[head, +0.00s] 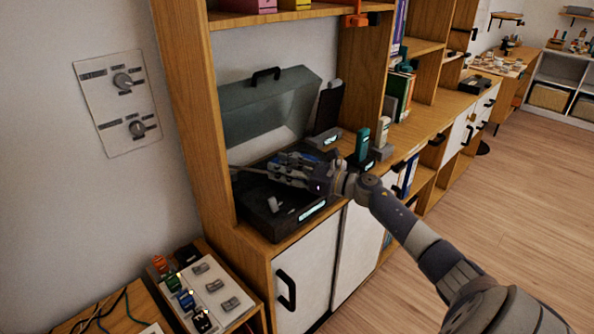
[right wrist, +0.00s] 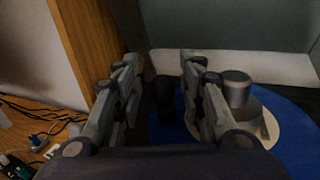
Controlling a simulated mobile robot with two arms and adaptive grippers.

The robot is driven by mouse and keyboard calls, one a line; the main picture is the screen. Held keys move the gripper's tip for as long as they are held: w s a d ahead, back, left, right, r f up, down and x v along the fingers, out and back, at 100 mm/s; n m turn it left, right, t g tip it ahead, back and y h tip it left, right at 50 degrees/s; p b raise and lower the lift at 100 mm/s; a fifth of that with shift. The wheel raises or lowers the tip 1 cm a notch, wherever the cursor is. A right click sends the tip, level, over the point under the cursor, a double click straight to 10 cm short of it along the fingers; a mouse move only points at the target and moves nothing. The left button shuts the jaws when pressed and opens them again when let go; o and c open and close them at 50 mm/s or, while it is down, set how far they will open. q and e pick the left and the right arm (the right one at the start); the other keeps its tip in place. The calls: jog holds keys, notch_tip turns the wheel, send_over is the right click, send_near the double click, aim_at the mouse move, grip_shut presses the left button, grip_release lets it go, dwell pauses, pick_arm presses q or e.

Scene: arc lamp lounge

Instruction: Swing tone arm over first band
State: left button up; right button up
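The black record player (head: 262,212) stands on the wooden cabinet, its grey see-through lid (head: 262,105) raised. My right gripper (head: 285,168) is over the player in the head view and hides much of its top. In the right wrist view its two fingers (right wrist: 163,92) are apart. A dark upright piece (right wrist: 163,84) shows between them; I cannot tell whether it is part of the tone arm or whether a finger touches it. A blue record (right wrist: 292,125) with a cream label (right wrist: 262,122) lies to the right, partly hidden. The tone arm cannot be made out clearly. My left gripper is not in view.
A silver cylinder (right wrist: 237,88) stands over the label, close to the right finger. A wooden upright (head: 190,110) is left of the player. Small devices (head: 362,145) stand to its right. A switch box (head: 215,287) is at lower left.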

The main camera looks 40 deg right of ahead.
jog(key=v, duration=1.1)
jog(key=shift+s+d, duration=0.25)
jog(key=shift+s, duration=0.1)
